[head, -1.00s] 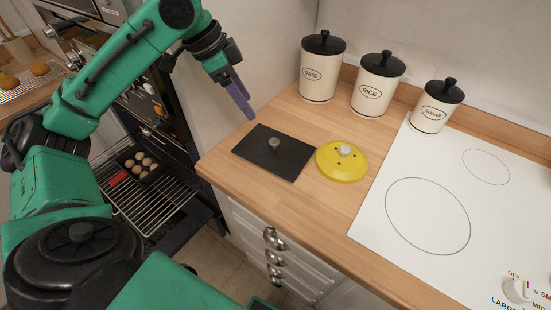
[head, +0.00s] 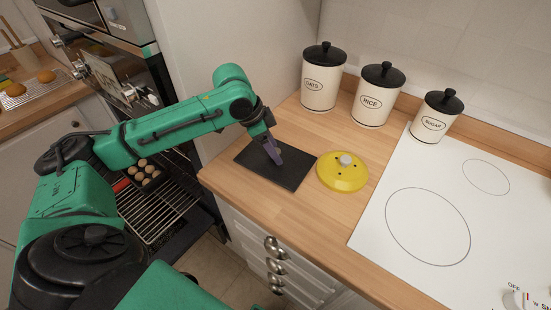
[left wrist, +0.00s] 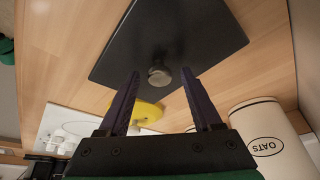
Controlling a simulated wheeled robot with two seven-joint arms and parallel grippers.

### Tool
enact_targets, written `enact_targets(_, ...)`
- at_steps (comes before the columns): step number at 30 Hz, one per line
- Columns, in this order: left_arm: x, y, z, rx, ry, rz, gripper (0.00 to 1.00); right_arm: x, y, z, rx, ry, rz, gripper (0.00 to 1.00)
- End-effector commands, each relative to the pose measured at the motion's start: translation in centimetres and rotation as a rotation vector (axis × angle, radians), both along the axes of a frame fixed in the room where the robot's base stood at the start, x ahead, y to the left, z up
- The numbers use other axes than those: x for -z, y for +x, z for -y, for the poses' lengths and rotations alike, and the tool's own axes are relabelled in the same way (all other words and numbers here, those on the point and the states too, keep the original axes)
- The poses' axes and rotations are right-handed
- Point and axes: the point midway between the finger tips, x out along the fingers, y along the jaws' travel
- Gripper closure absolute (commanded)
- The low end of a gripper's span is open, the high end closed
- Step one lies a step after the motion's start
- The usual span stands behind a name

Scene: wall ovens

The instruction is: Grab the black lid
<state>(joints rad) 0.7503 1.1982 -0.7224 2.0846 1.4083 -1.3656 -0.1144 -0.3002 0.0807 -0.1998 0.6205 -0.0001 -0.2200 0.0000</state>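The black lid (head: 297,175) is a flat dark rectangle lying on the wooden counter. It also shows in the left wrist view (left wrist: 200,35), with its round grey knob (left wrist: 160,76) standing up from the middle. My left gripper (head: 275,157) is over the lid and hides the knob in the head view. In the left wrist view its two purple fingers (left wrist: 160,80) are apart, with the knob showing between their tips. I cannot tell whether they touch the knob. My right gripper is not in view.
A yellow round lid (head: 342,173) lies right of the black lid. Canisters marked oats (head: 318,88), rice (head: 370,103) and sugar (head: 432,124) stand behind. A white cooktop (head: 400,235) is at right. The open oven at left holds a rack (head: 165,215) and a pan of round items (head: 143,172).

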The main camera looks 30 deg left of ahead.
Motion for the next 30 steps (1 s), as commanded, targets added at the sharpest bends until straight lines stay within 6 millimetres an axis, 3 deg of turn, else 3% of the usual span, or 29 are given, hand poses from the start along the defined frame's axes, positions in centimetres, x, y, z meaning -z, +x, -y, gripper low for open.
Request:
enact_targets(1, 0.0, 0.0, 0.0, 0.0, 0.0, 0.0, 0.57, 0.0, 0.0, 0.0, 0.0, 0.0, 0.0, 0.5)
enact_targets(4, 0.0, 0.0, 0.0, 0.0, 0.0, 0.0, 0.95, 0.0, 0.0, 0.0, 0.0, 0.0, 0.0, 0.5)
enact_targets(5, -0.1, 0.0, 0.0, 0.0, 0.0, 0.0, 1.0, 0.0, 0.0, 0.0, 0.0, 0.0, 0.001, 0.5)
enact_targets(15, -0.3, 0.0, 0.0, 0.0, 0.0, 0.003, 1.0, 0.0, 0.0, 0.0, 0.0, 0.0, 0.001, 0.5)
enact_targets(20, -1.7, 0.1, 0.0, 0.001, -0.001, 0.005, 1.0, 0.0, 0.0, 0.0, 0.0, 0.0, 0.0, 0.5)
enact_targets(25, -6.1, 0.2, 0.1, 0.001, -0.002, 0.01, 1.0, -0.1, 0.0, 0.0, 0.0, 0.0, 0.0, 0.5)
enact_targets(30, -12.9, 0.1, 0.1, 0.003, -0.005, 0.011, 1.0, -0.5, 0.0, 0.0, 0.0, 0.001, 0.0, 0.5)
